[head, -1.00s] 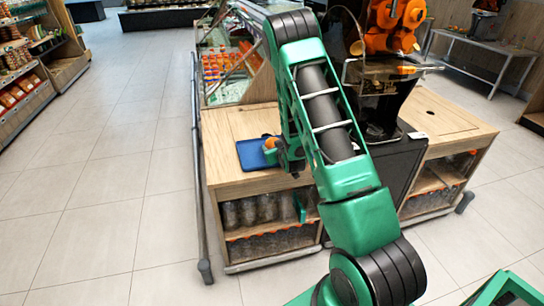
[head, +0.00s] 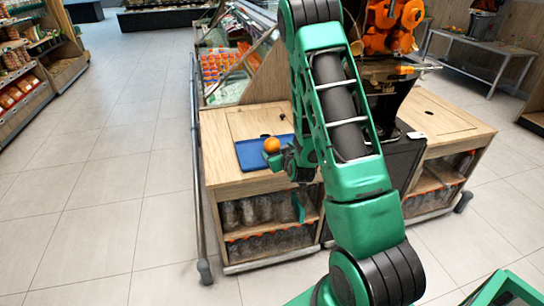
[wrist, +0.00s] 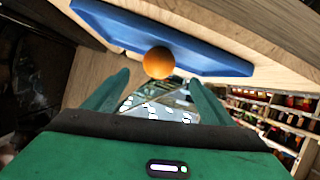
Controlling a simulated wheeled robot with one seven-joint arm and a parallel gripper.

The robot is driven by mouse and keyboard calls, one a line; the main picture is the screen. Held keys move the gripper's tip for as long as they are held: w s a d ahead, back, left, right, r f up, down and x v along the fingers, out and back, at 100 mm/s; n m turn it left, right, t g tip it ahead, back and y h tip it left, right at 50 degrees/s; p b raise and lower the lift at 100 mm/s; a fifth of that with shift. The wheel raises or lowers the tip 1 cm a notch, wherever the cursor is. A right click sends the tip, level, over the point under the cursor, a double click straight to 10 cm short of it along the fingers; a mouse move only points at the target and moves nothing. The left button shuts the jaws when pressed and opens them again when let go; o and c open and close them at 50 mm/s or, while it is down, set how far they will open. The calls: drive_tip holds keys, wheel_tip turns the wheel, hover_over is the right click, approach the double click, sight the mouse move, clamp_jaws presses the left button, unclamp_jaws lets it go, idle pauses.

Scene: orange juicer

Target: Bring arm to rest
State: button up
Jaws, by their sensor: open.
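My gripper (head: 287,160) is at the front edge of the wooden counter, beside the blue tray's near right corner. In the wrist view my gripper (wrist: 158,88) shows two green fingers spread apart with nothing between them. An orange (head: 271,145) is at the tray's near edge, just left of the gripper in the head view. The orange (wrist: 158,62) shows beyond the fingertips in the wrist view, apart from them, against the blue tray (wrist: 210,59). My arm hides part of the counter.
The wooden counter (head: 224,172) has shelves of clear bottles (head: 262,210) below. An orange-and-black juicer (head: 388,45) stands behind my arm. A glass display case (head: 225,65) is at the back. The tiled floor (head: 110,190) to the left is open.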

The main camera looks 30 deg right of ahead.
drive_tip(key=shift+v, duration=0.75)
drive_tip(key=shift+r, duration=0.1)
drive_tip(key=shift+a+r, duration=0.1)
drive_tip(key=shift+r, duration=0.15)
drive_tip(key=s+a+r+m+g+y, duration=0.1)
drive_tip(key=s+r+g, duration=0.3)
drive_tip(key=s, duration=0.9)
drive_tip(key=s+a+r+m+g+y, duration=0.1)
drive_tip(key=s+a+r+m+g, duration=0.1)
drive_tip(key=s+r, duration=0.5)
drive_tip(key=s+a+r+m+g+y, duration=0.2)
drive_tip(key=s+r+g, duration=0.3)
drive_tip(key=s, duration=1.4)
drive_tip(key=shift+a+r+m+g, duration=0.3)
drive_tip(key=shift+a+g, duration=0.15)
drive_tip(key=shift+g, duration=0.65)
